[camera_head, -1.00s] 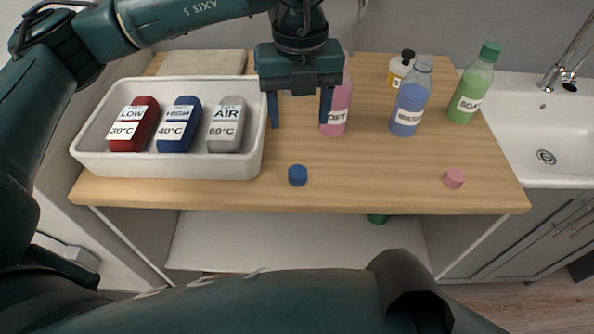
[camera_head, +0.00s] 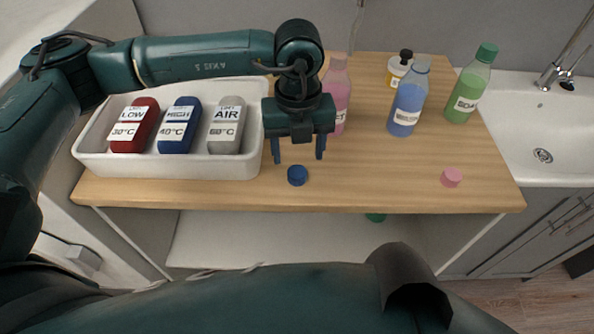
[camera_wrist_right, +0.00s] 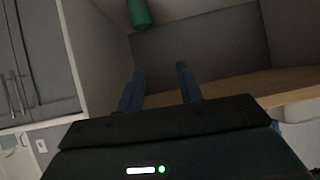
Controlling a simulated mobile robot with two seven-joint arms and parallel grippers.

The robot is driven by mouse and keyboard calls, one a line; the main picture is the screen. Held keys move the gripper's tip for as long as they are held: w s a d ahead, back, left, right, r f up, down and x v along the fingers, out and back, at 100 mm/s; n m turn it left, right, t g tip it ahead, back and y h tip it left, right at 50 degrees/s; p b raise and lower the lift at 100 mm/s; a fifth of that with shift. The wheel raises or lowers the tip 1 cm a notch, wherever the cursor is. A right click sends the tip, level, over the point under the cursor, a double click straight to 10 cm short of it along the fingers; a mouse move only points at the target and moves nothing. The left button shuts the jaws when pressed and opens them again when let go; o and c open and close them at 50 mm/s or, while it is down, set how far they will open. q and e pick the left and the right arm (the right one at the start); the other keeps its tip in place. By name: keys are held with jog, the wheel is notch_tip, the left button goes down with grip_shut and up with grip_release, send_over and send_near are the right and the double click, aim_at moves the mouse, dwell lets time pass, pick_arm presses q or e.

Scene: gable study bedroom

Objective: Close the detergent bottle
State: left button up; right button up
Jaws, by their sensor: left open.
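The pink bottle (camera_head: 336,88), with a label ending in "ET", stands uncapped behind my left gripper, which partly hides it. A blue bottle (camera_head: 407,108) also stands uncapped to its right. A blue cap (camera_head: 298,175) lies near the counter's front edge, and a pink cap (camera_head: 452,177) lies farther right. My left gripper (camera_head: 298,158) is open and empty, pointing down, with its fingers just above and behind the blue cap in the head view. My right gripper (camera_wrist_right: 160,88) has its fingers apart with nothing between them, facing the space under the counter.
A white tray (camera_head: 170,169) with red, blue and grey containers is left of the gripper. A green capped soap bottle (camera_head: 468,90) and a yellow black-capped bottle (camera_head: 397,72) stand at the back right, beside a sink (camera_head: 545,125). A green object (camera_wrist_right: 140,14) lies under the wooden counter (camera_head: 380,180).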

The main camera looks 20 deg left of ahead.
aim_at(297, 172)
pick_arm(q)
jog(key=shift+s+f+p, duration=0.1)
jog(key=shift+f+p, duration=0.45)
jog(key=shift+f, duration=1.85)
jog(key=shift+c, duration=0.5)
jog(key=c, duration=0.9)
jog(key=shift+r, duration=0.1)
jog(key=shift+c, duration=0.2)
notch_tip(297, 172, up, 10)
jog(key=b, duration=0.1)
jog(key=shift+b, duration=0.3)
